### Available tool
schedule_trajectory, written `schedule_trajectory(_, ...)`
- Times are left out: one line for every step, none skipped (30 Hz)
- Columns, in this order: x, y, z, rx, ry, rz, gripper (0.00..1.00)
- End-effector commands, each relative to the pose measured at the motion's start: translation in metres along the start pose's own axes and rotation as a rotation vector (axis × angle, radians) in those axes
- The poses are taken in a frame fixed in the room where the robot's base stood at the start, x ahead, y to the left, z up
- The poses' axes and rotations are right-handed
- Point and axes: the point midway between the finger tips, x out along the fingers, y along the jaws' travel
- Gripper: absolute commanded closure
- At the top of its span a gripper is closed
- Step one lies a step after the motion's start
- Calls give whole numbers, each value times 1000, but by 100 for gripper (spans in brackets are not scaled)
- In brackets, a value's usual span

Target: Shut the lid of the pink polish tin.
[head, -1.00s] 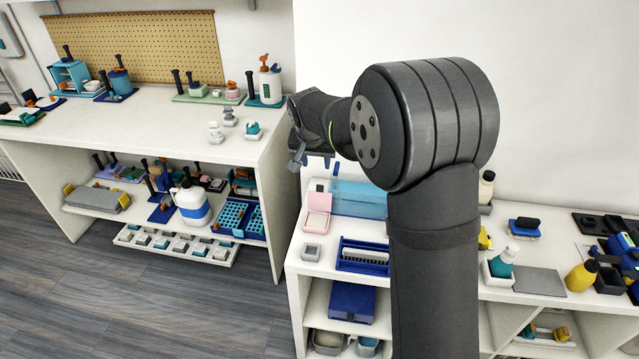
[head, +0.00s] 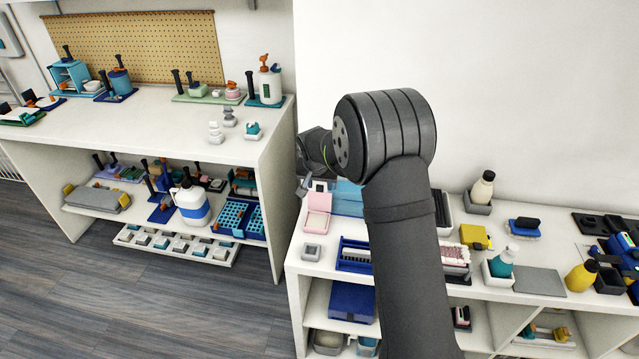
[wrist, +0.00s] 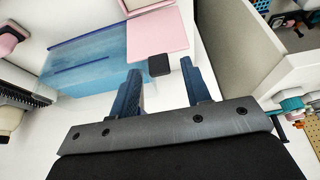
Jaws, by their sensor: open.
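The pink polish tin (head: 317,222) stands on the white bench just right of the gap between the benches. Its pink lid (head: 319,201) is raised at the back, so the tin is open. In the wrist view the pink lid (wrist: 160,32) fills the upper middle, with a small dark tab (wrist: 159,66) at its near edge. My gripper (wrist: 160,66) is open, and the tab appears between its two blue fingertips; I cannot tell whether they touch it. In the head view my gripper (head: 303,186) is partly hidden, close to the lid's upper left.
A translucent blue box (head: 347,196) stands right of the tin, partly behind my arm. A small grey block (head: 312,252) and a blue brush rack (head: 354,254) sit in front. The taller bench's side panel (head: 280,190) rises close on the left.

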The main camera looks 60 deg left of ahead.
Motion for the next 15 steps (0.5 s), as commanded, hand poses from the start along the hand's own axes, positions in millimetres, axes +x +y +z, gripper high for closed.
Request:
schedule_trajectory(0, 0, 0, 0, 0, 0, 56)
schedule_trajectory(0, 0, 0, 0, 0, 0, 58)
schedule_trajectory(0, 0, 0, 0, 0, 0, 66)
schedule_trajectory(0, 0, 0, 0, 0, 0, 72)
schedule_trajectory(0, 0, 0, 0, 0, 0, 78)
schedule_trajectory(0, 0, 0, 0, 0, 0, 86)
schedule_trajectory(0, 0, 0, 0, 0, 0, 92)
schedule_trajectory(0, 0, 0, 0, 0, 0, 98)
schedule_trajectory(0, 0, 0, 0, 0, 0, 100)
schedule_trajectory(0, 0, 0, 0, 0, 0, 100)
schedule_trajectory(0, 0, 0, 0, 0, 0, 100)
schedule_trajectory(0, 0, 0, 0, 0, 0, 100)
schedule_trajectory(0, 0, 0, 0, 0, 0, 100)
schedule_trajectory(0, 0, 0, 0, -1, 0, 100)
schedule_trajectory(0, 0, 1, 0, -1, 0, 100)
